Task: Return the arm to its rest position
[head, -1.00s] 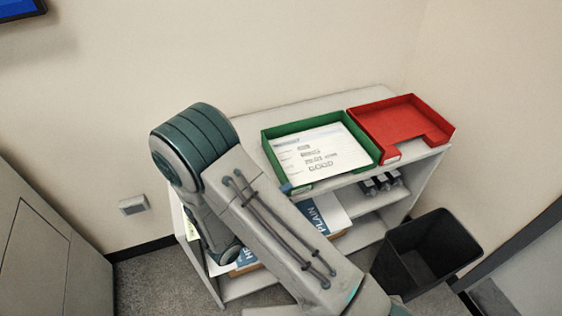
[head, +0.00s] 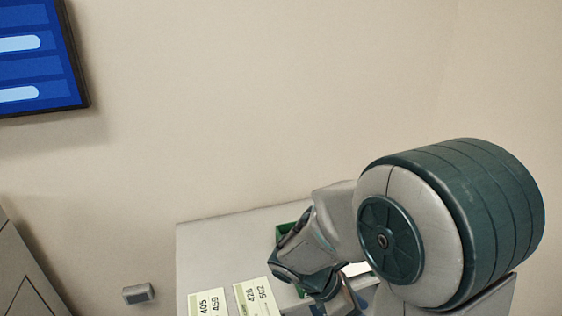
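My arm fills the lower right of the head view, with a large grey and dark green joint in front and the smaller wrist links folded behind it. The wrist links are over the top of the grey shelf unit (head: 225,240). No gripper fingers can be made out; the end of the arm is hidden behind my links or below the bottom edge. I cannot see whether anything is held.
The green tray (head: 287,236) on the shelf unit is mostly hidden behind my arm. Two number cards, one with 405 and 459 (head: 208,302) and one with 428 and 502 (head: 254,296), lie on the unit. A blue screen (head: 35,65) hangs upper left. The wall above is bare.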

